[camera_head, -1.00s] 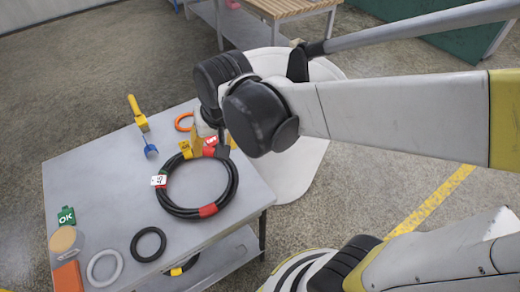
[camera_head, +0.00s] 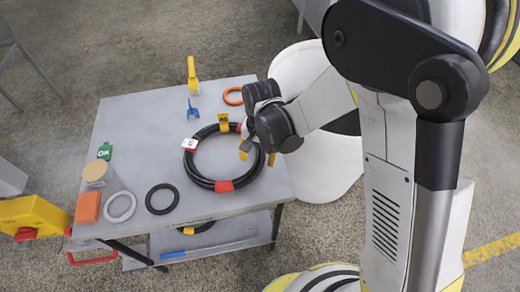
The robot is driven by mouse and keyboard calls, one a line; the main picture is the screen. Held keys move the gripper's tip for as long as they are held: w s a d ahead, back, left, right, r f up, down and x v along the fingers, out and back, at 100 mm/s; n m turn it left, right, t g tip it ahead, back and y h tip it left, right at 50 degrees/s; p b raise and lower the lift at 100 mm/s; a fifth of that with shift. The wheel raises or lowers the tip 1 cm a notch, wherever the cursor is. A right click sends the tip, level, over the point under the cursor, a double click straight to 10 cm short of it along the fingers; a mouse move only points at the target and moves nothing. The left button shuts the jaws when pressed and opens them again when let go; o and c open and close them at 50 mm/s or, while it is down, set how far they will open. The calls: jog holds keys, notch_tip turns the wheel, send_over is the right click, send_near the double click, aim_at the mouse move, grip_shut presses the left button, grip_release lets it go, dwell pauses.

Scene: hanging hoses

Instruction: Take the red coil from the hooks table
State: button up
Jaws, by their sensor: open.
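The coil with red bands (camera_head: 223,186) is a black hose ring lying on the grey table (camera_head: 130,128). It has a white label at its left and a yellow tag at its top edge. My gripper (camera_head: 258,156) is over the coil's right rim, with yellow fingertips on either side of the hose as seen from here. It is open. My dark wrist joints hide part of the upper right of the coil, and I cannot tell whether the fingertips touch it.
The table also holds a small black ring (camera_head: 162,199), a grey ring (camera_head: 120,207), an orange ring (camera_head: 233,95), an orange block (camera_head: 88,206), a green OK tag (camera_head: 105,151) and a yellow-handled tool (camera_head: 192,72). A white round container (camera_head: 325,178) stands close at the right.

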aim_at(258, 163)
jog(key=shift+f+b, duration=0.65)
jog(key=shift+f, duration=1.7)
grip_shut()
jog(key=shift+r, duration=0.1)
